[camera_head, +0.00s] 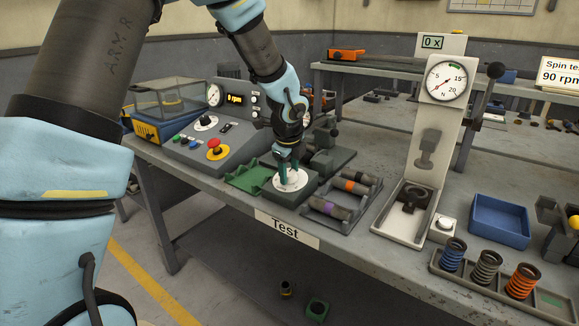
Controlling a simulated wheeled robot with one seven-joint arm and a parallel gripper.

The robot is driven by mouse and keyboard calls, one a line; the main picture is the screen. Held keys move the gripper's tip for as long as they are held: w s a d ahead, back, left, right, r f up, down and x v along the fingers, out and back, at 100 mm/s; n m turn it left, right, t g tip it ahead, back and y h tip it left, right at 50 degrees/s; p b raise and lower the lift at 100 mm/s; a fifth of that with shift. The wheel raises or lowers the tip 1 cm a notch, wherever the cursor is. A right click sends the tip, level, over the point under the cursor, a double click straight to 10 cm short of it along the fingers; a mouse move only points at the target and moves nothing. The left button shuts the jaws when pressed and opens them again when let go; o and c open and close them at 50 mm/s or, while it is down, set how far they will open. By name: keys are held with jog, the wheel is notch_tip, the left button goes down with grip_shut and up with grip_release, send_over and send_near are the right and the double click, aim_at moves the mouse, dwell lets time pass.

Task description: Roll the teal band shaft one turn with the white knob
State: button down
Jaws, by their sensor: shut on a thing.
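My gripper (289,178) points down onto a round white dial (301,183) on a dark green block near the front edge of the bench. Its fingers are shut on the knob at the dial's middle, which they mostly hide. A green cradle (248,174) lies just left of the dial. Right of it, a rack (318,217) holds shafts lying flat, among them one with an orange band (350,187) and one with a purple band (328,208). I cannot make out a teal band on any shaft.
A control console (185,148) with a red button (216,145) stands left of my gripper. A dark fixture (325,158) is close behind it.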

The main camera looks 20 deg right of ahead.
jog(key=m+h+p, duration=0.1)
jog(key=m+p, duration=0.1)
jog(key=m, duration=0.3)
jog(key=shift+r+p, duration=0.1)
jog(key=shift+p, duration=0.2)
dwell(0.4)
jog(key=shift+c, duration=1.5)
grip_release()
jog(key=shift+a, duration=0.1)
jog(key=p+v, duration=0.2)
jog(key=v, duration=0.8)
jog(key=shift+a+r, duration=0.2)
jog(key=shift+a, duration=0.05)
